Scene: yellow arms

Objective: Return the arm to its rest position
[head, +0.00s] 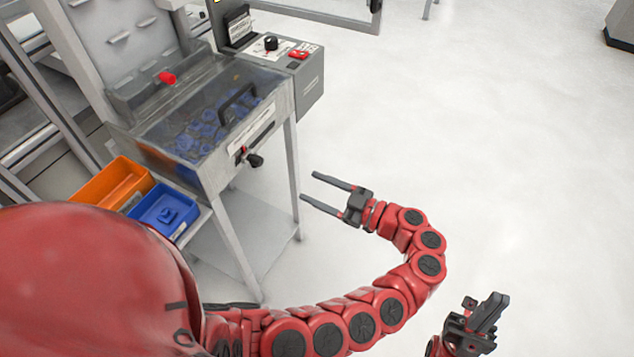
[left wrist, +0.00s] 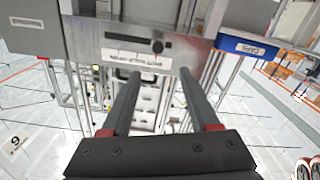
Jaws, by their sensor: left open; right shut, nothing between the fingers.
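My left gripper (head: 310,186) is open and empty at the end of a red arm that curves in from the lower left. It is over the floor, right of the workstation (head: 230,125) and apart from it. In the left wrist view the two dark fingers (left wrist: 158,74) are spread, with nothing between them. My right gripper (head: 490,313) is at the lower right of the head view, with its fingers shut together and empty. Most of the right arm is out of view.
The workstation has a clear-lidded box with blue parts and a control box (head: 308,85). An orange bin (head: 112,184) and a blue bin (head: 163,209) stand on its left side. The pale floor (head: 500,130) right of my left gripper is clear.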

